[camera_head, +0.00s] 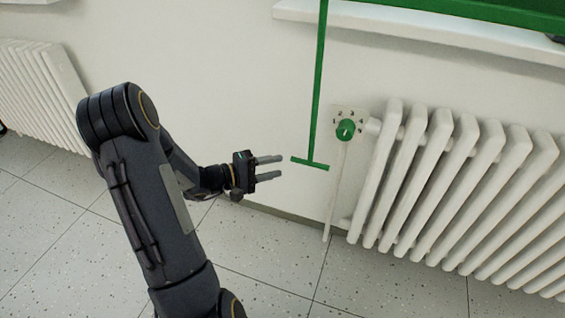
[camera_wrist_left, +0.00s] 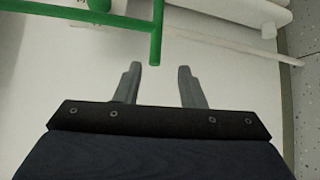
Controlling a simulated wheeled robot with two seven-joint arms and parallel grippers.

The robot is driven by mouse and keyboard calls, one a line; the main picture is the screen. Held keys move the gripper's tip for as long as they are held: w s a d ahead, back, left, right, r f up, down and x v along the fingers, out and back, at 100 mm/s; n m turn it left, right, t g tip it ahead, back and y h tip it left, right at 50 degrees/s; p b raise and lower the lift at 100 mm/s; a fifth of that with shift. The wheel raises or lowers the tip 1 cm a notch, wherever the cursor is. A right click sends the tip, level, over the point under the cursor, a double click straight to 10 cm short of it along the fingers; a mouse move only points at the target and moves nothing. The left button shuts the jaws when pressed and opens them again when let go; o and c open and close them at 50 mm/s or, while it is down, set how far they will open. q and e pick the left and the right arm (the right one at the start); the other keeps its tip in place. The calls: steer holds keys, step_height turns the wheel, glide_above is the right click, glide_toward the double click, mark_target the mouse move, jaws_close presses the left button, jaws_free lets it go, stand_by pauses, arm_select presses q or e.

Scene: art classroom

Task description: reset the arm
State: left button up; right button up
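My left arm comes in from the left in the head view, bent at the elbow. My left gripper (camera_head: 270,168) points right, open and empty, with a gap between its two grey fingers. It is just left of the foot of a green T-shaped bar (camera_head: 316,90) and apart from it in this view. In the left wrist view the open fingers (camera_wrist_left: 159,85) have nothing between them. The green bar (camera_wrist_left: 157,35) ends just beyond the fingertips there. My right gripper is not in view.
A white radiator (camera_head: 460,190) stands at the right, with a green valve knob (camera_head: 346,130) on its left. A windowsill (camera_head: 420,30) runs above it. Another radiator (camera_head: 40,90) is at the far left. The speckled floor (camera_head: 270,250) is clear below the gripper.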

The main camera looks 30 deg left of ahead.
arm_select(q)
steer(key=shift+s, duration=0.1)
stand_by(0.4)
steer(key=s+d+r+m+g+h, duration=0.1)
steer(key=s+d+r+m+g, duration=0.4)
steer(key=d, duration=0.3)
steer(key=s+d+r+m+g+h, duration=0.1)
steer(key=s+d+r+m+g, duration=0.25)
steer(key=s+d, duration=0.35)
steer(key=s+m+y, duration=0.3)
steer(key=s+y, duration=0.4)
steer(key=s, duration=0.3)
step_height(320, 180, up, 34)
steer(key=p, duration=3.4)
steer(key=shift+s+d+r, duration=0.15)
steer(key=shift+s+d, duration=0.05)
steer(key=shift+d, duration=0.1)
